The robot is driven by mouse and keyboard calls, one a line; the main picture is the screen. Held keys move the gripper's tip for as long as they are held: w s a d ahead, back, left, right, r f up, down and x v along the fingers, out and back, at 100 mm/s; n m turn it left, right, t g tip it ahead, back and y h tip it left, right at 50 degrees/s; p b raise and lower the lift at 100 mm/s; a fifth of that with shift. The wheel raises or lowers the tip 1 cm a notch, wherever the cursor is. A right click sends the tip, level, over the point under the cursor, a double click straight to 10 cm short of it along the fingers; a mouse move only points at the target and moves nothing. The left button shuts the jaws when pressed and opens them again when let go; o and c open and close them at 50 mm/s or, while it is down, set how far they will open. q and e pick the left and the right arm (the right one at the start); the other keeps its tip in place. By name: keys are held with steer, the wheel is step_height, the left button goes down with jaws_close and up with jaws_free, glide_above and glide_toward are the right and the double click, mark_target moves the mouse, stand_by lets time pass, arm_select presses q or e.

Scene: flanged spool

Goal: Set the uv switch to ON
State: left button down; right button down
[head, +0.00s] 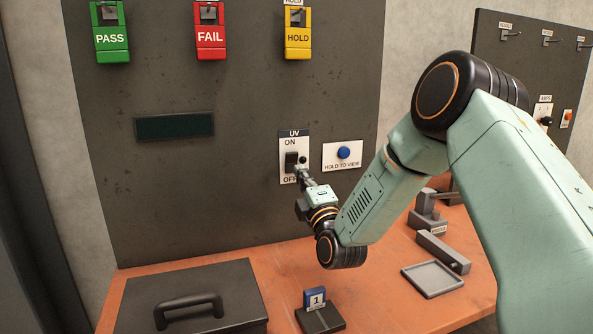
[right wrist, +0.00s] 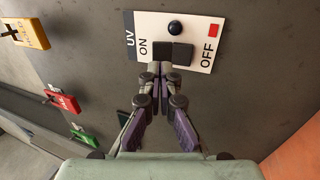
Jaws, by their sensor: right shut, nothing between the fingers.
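The UV switch plate (head: 287,136) is white, on the dark panel, with ON above and OFF below. A dark rocker (head: 291,160) sits between the labels. In the right wrist view the plate (right wrist: 201,32) appears turned, with ON at left, OFF at right and a red square near OFF. My left gripper is out of view.
A blue HOLD TO VIEW button (head: 343,152) is to the right. Green PASS (head: 111,42), red FAIL (head: 210,38) and yellow HOLD (head: 298,39) holders hang above. A lidded dark box (head: 235,282) stands on the orange bench (head: 375,307).

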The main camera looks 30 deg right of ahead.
mark_target(292, 158)
steer(key=x, duration=0.3)
steer(key=shift+w+a+b, duration=0.15)
steer(key=shift+w+b, duration=0.05)
steer(key=shift+b, duration=0.2)
steer(key=shift+w+r, duration=0.15)
steer(key=shift+w, duration=0.15)
steer(key=shift+d, duration=0.2)
steer(key=shift+a, duration=0.1)
steer(key=r+g+p, duration=0.1)
steer(key=p, duration=0.2)
steer(key=shift+w+y+p, duration=0.3)
steer(key=shift+p, duration=0.1)
steer(key=shift+f+b, duration=0.2)
steer(key=shift+b, duration=0.1)
steer(key=shift+f, duration=0.1)
